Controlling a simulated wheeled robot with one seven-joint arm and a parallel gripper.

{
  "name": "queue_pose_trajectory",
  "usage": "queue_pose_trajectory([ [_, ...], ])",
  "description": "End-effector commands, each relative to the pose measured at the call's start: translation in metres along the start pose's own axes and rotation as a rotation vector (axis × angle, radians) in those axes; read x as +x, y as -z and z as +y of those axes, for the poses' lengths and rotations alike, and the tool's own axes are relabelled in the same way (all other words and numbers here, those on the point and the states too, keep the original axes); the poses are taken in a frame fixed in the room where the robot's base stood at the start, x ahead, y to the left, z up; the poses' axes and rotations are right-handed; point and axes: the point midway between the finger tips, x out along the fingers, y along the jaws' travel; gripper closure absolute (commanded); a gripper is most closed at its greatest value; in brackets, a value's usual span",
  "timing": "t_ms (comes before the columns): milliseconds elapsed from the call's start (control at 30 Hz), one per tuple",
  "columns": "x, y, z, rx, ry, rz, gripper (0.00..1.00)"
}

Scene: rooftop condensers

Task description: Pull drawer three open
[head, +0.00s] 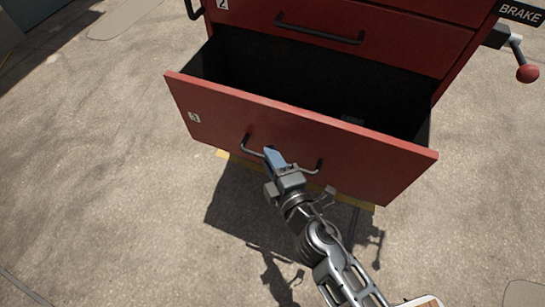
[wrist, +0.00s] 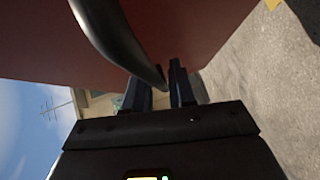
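Drawer three (head: 290,142) is a red drawer with a small label marked 3 at the left of its front. It stands well out from the red cabinet, and its dark inside shows. Its dark bar handle (head: 247,143) is on the front; in the wrist view the handle (wrist: 112,35) runs down between my fingers. My gripper (head: 274,157) is at the middle of the handle, with its blue-grey fingertips over the bar. In the wrist view my gripper (wrist: 160,88) has its two fingers close on either side of the bar. The exact contact is partly hidden.
Drawer two (head: 340,35), above, is shut. A brake lever with a red knob (head: 527,73) sticks out at the right beside a BRAKE sign (head: 519,12). The concrete floor (head: 100,200) is clear at the left.

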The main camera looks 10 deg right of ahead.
Motion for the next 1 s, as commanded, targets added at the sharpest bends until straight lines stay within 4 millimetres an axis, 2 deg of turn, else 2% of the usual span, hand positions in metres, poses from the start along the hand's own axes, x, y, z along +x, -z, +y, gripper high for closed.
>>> queue_pose_trajectory([
  [33, 0.000, 0.000, 0.000, 0.000, 0.000, 0.000, 0.70],
  [100, 0.000, 0.000, 0.000, 0.000, -0.001, 0.000, 0.64],
  [433, -0.005, 0.000, 0.000, 0.000, -0.001, 0.001, 0.64],
  [800, -0.058, 0.000, -0.002, 0.001, 0.001, -0.001, 0.64],
  [1000, -0.075, 0.000, 0.000, 0.000, -0.001, 0.000, 0.64],
])
